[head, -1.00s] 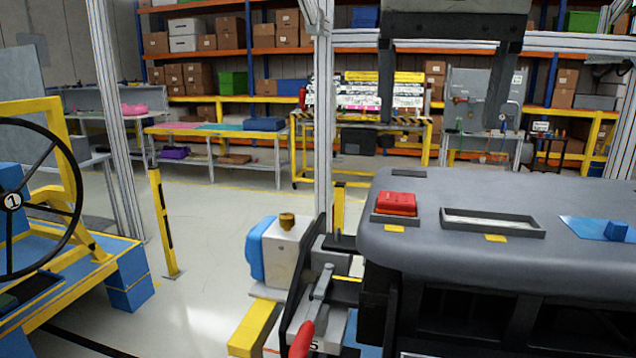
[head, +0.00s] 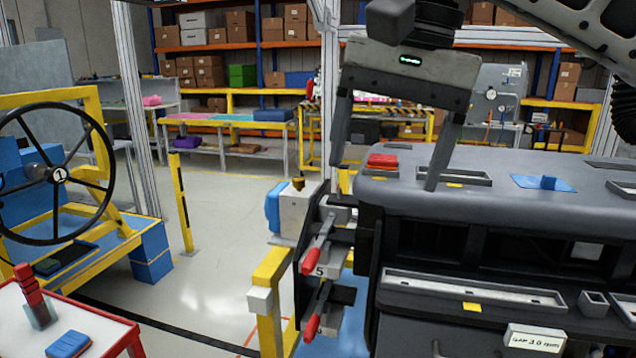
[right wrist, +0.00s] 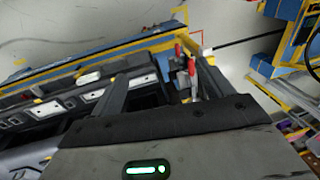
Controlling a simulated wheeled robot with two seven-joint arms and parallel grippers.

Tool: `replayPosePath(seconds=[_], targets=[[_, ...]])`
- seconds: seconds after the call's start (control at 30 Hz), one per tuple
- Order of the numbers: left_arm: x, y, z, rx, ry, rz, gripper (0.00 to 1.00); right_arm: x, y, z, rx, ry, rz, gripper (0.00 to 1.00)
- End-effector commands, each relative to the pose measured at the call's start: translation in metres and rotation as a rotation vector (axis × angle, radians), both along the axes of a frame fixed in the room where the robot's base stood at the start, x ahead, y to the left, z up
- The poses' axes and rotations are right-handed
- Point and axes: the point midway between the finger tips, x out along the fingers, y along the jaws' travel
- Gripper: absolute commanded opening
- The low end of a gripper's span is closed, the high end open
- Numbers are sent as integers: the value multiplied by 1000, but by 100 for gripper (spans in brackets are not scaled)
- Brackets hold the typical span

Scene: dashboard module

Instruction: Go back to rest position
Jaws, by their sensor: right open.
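My right gripper (head: 385,176) hangs in the upper middle of the head view, tilted a little, its two dark fingers spread and pointing down. Nothing is between the jaws. Its fingers overlap the far edge of the grey dashboard module (head: 540,190) in the picture; I cannot tell how far above it they are. A red block (head: 382,160) sits on the dashboard top, seen between the fingers. My left gripper is not in view.
Red-handled clamps (head: 318,262) stand at the dashboard's left end, near a yellow post (head: 272,275). A steering wheel rig (head: 60,175) stands at the left. A red-edged white table (head: 100,335) is at the lower left. Open floor (head: 225,260) lies between.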

Motion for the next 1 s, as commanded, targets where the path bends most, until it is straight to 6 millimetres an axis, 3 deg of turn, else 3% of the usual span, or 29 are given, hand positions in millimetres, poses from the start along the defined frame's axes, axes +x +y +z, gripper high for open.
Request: replayPosePath(seconds=[0.17, 0.33, 0.5, 0.6, 0.77, 0.87, 0.97, 1.0], targets=[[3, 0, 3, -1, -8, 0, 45, -10, 43, -41, 189, 170, -6, 79], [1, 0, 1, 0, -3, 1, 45, -33, 93, -77, 440, 443, -70, 79], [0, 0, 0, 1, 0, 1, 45, -62, 143, -92, 771, 929, -261, 79], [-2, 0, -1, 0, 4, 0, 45, -65, 157, -90, 936, 1260, -422, 79], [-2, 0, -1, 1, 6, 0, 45, -40, 152, -93, 1133, 1831, -734, 79], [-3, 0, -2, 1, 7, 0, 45, -13, 133, -114, 1208, 2208, -955, 79], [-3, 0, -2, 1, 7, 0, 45, 14, 105, -153, 1247, 2596, -1186, 79], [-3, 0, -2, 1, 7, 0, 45, 22, 93, -174, -1143, -2514, 1167, 79]])
